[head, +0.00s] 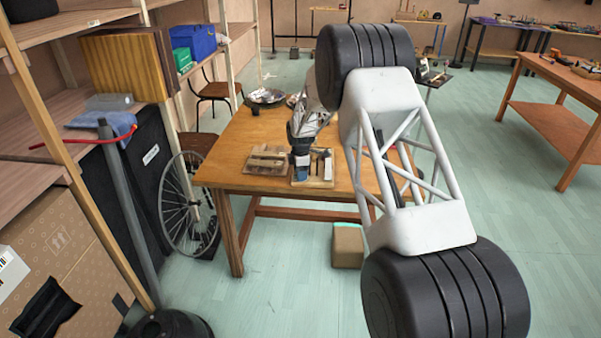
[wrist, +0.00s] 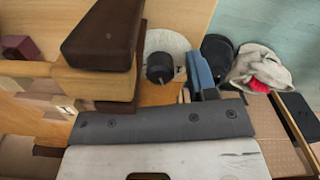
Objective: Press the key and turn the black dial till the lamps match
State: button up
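In the head view my gripper (head: 301,157) is low over the front of the wooden table, pointing down at a small board (head: 325,181) with dark and pale parts. A blue piece (head: 303,171) shows just below it. In the wrist view a black round knob (wrist: 159,67), which looks like the dial, stands on a pale disc (wrist: 179,43). A dark brown block (wrist: 104,35), possibly the key, lies to its left on wooden parts. The blue piece (wrist: 200,72) is to its right. I cannot make out the lamps, whether the gripper touches anything, or the gap between its fingers.
Another board with wooden blocks (head: 267,160) lies left of the gripper on the table (head: 226,147). A dark round pan (head: 265,96) is at the back. A wheel (head: 187,203) stands by the table's left side. A pale cloth (wrist: 260,68) lies at right in the wrist view.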

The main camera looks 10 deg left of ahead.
jog(key=shift+r, duration=3.9)
